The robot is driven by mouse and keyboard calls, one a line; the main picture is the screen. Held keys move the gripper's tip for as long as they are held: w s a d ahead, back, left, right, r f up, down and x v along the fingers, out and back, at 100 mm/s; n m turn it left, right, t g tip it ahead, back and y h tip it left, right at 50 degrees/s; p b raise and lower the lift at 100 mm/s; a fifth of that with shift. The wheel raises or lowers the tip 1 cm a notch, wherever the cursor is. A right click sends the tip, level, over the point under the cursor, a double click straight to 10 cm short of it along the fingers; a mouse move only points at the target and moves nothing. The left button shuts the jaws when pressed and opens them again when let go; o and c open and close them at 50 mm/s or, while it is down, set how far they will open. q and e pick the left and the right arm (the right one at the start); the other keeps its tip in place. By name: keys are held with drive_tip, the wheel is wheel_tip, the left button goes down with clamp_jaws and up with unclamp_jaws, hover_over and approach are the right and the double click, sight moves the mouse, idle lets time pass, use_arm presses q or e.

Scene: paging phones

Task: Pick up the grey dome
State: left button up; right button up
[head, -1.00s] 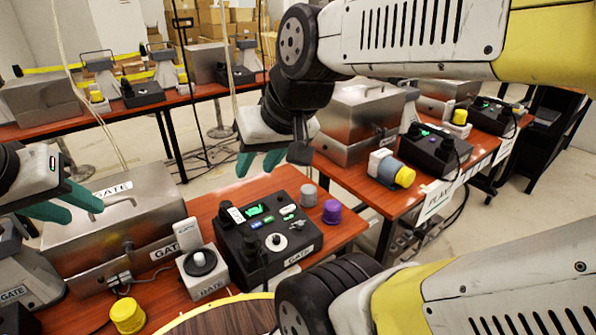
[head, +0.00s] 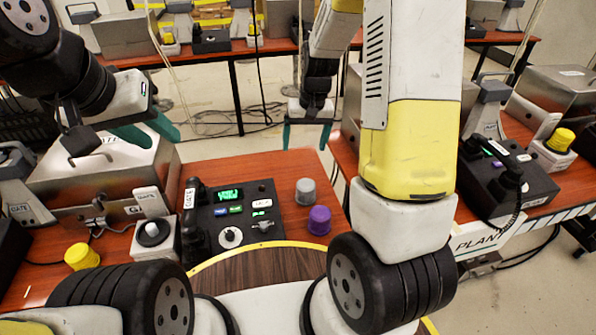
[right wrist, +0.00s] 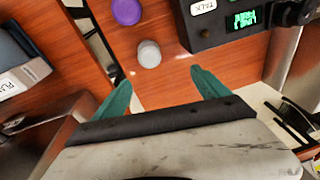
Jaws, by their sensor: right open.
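The grey dome (head: 305,191) stands on the wooden table at the right of the black control box, just behind a purple dome (head: 319,220). In the right wrist view the grey dome (right wrist: 148,54) lies ahead of the fingertips, nearer the left finger. My right gripper (head: 306,148) is open and empty, its green fingers pointing down beyond the dome near the table's far edge; it also shows in the right wrist view (right wrist: 160,82). My left gripper (head: 160,138) hangs over the metal case at the left, its two green fingers apart and empty.
The black control box (head: 235,215) with a handset stands left of the domes. A metal case (head: 110,172), a white button box (head: 153,236) and a yellow dome (head: 82,256) are further left. Another table with a black phone box (head: 510,180) stands at the right.

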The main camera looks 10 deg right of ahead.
sight(306, 184)
drive_tip(key=shift+g+h, duration=0.5)
drive_tip(key=shift+g, duration=0.2)
drive_tip(key=w+f, duration=0.1)
drive_tip(key=f, duration=1.3)
drive_tip(key=w+d+f, duration=0.1)
drive_tip(key=f, duration=0.6)
drive_tip(key=shift+w+d, duration=0.1)
drive_tip(key=shift+w, duration=0.2)
drive_tip(key=shift+r, duration=0.15)
drive_tip(key=c, duration=1.5)
